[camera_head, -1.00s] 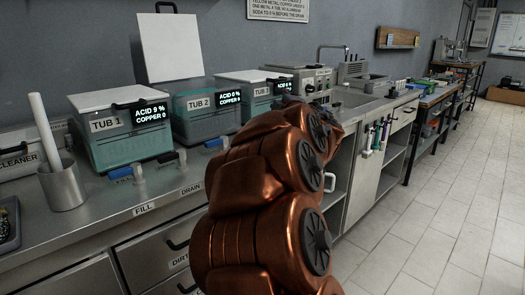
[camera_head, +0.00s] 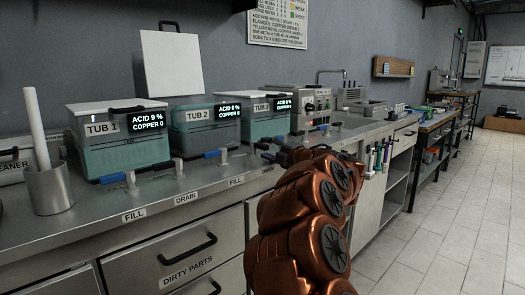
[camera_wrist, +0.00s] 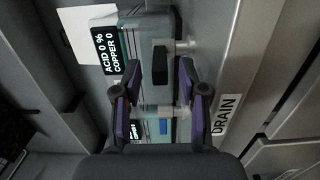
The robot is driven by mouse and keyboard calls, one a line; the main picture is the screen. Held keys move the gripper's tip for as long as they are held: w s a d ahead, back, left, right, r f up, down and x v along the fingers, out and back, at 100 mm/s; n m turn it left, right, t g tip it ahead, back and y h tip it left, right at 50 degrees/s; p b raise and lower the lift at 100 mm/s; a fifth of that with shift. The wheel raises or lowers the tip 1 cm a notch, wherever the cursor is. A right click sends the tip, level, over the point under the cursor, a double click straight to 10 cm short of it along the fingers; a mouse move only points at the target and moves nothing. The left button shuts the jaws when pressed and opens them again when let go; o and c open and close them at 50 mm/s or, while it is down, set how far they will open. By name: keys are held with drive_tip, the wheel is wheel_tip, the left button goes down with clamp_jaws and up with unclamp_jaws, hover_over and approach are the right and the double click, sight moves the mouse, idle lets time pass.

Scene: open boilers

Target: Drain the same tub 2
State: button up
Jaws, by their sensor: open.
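Tub 2 (camera_head: 205,138) is a teal, see-through tub on the bench between tub 1 (camera_head: 110,150) and tub 3 (camera_head: 268,123). A white lid panel (camera_head: 172,65) stands upright behind it. Its display (camera_head: 228,110) seems to read acid 0 %, copper 0. A blue tap handle (camera_head: 216,153) stands in front of it, with a black one to the right. My gripper, largely behind my copper arm in the head view, is open in the wrist view (camera_wrist: 160,90). A black tap handle (camera_wrist: 160,63) shows beyond the fingers, apparently untouched, near a DRAIN label (camera_wrist: 226,115).
A metal cup (camera_head: 50,188) with a white roll stands at the left of the bench. FILL (camera_head: 133,215) and DRAIN (camera_head: 186,198) labels line the front edge. Drawers (camera_head: 188,258) are below. The floor (camera_head: 440,240) at right is clear.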

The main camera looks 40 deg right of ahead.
sight(267, 148)
drive_tip(key=shift+w+d, duration=0.1)
drive_tip(key=shift+w, duration=1.4)
clamp_jaws()
